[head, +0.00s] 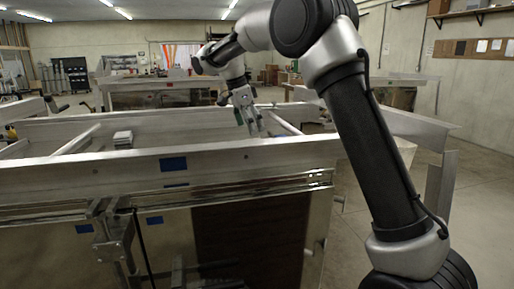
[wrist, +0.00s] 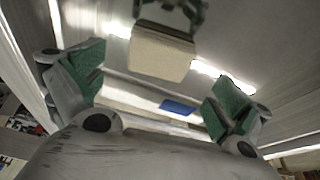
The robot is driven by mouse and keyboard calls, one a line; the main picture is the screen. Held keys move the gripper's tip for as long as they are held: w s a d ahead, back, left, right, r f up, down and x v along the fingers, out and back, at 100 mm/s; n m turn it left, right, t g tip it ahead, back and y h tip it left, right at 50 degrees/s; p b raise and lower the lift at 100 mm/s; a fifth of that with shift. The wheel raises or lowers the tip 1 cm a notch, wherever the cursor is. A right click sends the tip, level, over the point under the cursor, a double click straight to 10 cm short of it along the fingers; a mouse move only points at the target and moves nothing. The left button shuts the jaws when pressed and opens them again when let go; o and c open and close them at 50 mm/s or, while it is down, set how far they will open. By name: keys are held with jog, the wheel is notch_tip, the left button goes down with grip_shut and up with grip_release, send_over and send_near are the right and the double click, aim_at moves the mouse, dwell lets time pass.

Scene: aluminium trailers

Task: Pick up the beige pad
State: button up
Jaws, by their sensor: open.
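The beige pad (wrist: 160,52) shows in the wrist view as a thick, pale block at the top middle, beyond my fingertips and apart from them. My gripper (wrist: 155,88) is open, with green-padded fingers wide apart and nothing between them. In the head view my gripper (head: 249,127) hangs pointing down over the inside of the aluminium trailer (head: 215,160), toward its right part. I cannot make out the beige pad for certain below the gripper in the head view; the trailer's near wall hides part of the inside.
A small pale stack (head: 123,139) sits in the left part of the trailer. Slanting rails (head: 77,140) cross the trailer on both sides of the gripper. A dark bracket-like shape (wrist: 185,10) shows behind the pad. Blue patches (head: 173,164) mark the near wall.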

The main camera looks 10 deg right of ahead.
jog(key=x, duration=0.6)
jog(key=shift+d, duration=0.15)
jog(key=c, duration=0.8)
